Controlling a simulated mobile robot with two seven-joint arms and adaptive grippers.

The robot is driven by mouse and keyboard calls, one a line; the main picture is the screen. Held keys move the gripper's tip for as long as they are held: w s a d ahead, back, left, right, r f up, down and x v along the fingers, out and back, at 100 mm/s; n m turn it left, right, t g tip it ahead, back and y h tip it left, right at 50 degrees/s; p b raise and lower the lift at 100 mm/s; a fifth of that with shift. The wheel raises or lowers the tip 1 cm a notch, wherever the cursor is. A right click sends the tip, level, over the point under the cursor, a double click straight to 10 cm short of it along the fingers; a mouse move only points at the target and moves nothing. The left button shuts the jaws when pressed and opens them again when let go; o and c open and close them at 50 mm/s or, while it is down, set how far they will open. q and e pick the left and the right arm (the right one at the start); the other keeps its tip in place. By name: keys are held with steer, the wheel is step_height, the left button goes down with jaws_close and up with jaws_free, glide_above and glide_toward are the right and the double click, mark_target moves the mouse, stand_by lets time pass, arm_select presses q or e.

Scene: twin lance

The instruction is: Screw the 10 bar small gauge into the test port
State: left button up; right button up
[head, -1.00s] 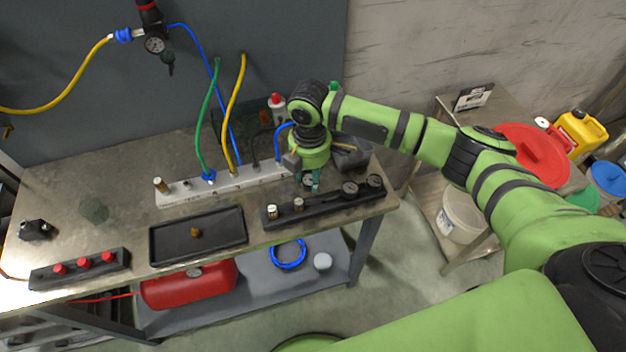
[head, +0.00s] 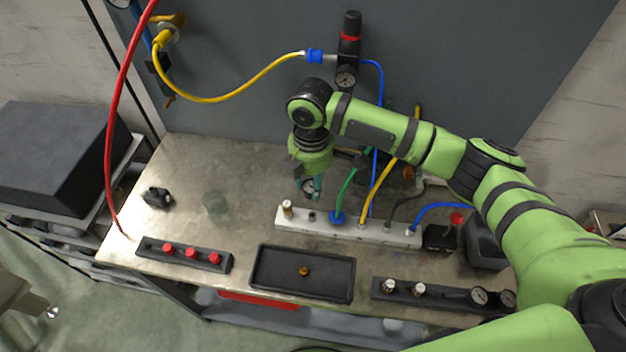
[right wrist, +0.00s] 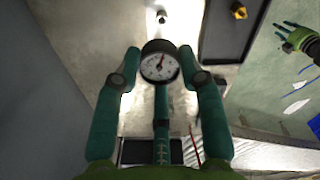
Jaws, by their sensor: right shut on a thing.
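My right gripper (head: 311,190) is shut on a small gauge (right wrist: 159,62) with a black case and white dial. The gauge also shows between the fingers in the head view (head: 309,186). It hangs above the table, apart from the left end of the pale port block (head: 390,233). That block has a brass-and-white fitting (head: 287,207) and a small dark port (head: 312,216); I cannot tell which is the test port. The dial's marking is too small to read. My left gripper (right wrist: 287,37) shows at the right edge of the right wrist view, open and empty, away from the block.
Hoses rise from the block. In front are a black tray (head: 263,276) with a brass piece (head: 304,271), a red-capped strip (head: 148,246) and a dark rack (head: 441,299) with fittings and gauges. The table's left part is mostly clear.

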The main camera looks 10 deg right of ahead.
steer(key=shift+s+d+r, duration=0.1)
steer(key=shift+s+r, duration=0.05)
steer(key=shift+s, duration=0.2)
steer(key=shift+w+f, duration=0.15)
steer(key=shift+f, duration=0.3)
steer(key=shift+f+b, duration=1.3)
steer(key=shift+f, duration=1.2)
arm_select(q)
step_height(320, 180, down, 2)
steer(key=shift+s+d+f, duration=0.1)
steer(key=shift+d+f, duration=0.05)
steer(key=shift+f, duration=0.1)
steer(key=shift+r, duration=0.1)
steer(key=shift+r+p, duration=0.35)
steer(key=shift+p, duration=0.1)
steer(key=shift+r, duration=0.25)
steer(key=shift+r+p, duration=0.15)
steer(key=shift+p, duration=0.25)
steer(key=shift+r+p, duration=0.4)
